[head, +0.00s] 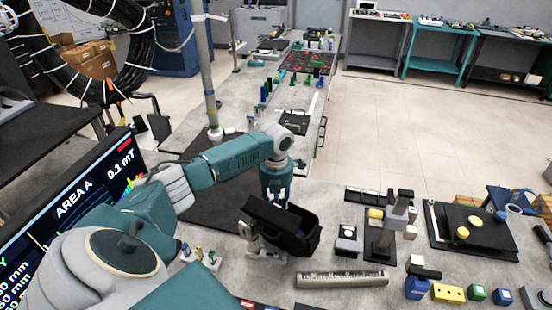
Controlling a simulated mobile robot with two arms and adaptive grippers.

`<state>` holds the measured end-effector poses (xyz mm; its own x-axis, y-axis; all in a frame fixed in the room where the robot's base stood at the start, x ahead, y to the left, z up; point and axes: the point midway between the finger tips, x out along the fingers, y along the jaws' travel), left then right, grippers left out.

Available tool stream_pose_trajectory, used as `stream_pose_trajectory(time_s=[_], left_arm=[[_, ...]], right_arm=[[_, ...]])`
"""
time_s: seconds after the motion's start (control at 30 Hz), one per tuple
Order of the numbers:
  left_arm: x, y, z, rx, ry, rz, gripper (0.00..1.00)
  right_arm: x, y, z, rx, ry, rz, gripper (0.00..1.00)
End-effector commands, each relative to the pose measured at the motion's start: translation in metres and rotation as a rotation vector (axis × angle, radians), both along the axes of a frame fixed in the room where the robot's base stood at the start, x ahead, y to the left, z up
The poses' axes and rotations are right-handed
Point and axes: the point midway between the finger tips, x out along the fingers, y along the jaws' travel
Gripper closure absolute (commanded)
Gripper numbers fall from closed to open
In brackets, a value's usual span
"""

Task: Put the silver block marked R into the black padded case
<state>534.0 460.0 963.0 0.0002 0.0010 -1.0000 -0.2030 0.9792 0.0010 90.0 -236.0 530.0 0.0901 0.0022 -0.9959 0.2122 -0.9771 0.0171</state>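The black padded case (308,240) stands open on the grey table in the lower middle, its raised flap tilted toward the left. My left gripper (276,192) points down just behind the case's rear edge. Its fingertips are partly hidden by the case, so I cannot tell whether it is open or shut or holds anything. I cannot make out a letter R on any block. A small silver-and-black block (347,236) sits right of the case, but I cannot tell whether it is the marked one. My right gripper is not in view.
A grey post on a black base (380,246) stands right of the case. A long marked bar (342,279) lies in front. Blue (417,288), yellow (448,293) and green blocks line the front right. A monitor (80,210) stands at the left.

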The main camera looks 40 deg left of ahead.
Motion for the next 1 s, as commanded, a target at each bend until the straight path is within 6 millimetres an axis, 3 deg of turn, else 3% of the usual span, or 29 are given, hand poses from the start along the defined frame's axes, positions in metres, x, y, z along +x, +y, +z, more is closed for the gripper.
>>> stream_pose_trajectory(time_s=[0.7, 1.0], left_arm=[[0.0, 0.0, -0.06, 0.001, 0.0, 0.0, 0.97], [0.0, 0.0, -0.067, 0.001, 0.0, 0.0, 0.97]], right_arm=[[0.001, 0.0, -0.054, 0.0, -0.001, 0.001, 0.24], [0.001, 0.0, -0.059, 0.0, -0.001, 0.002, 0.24]])
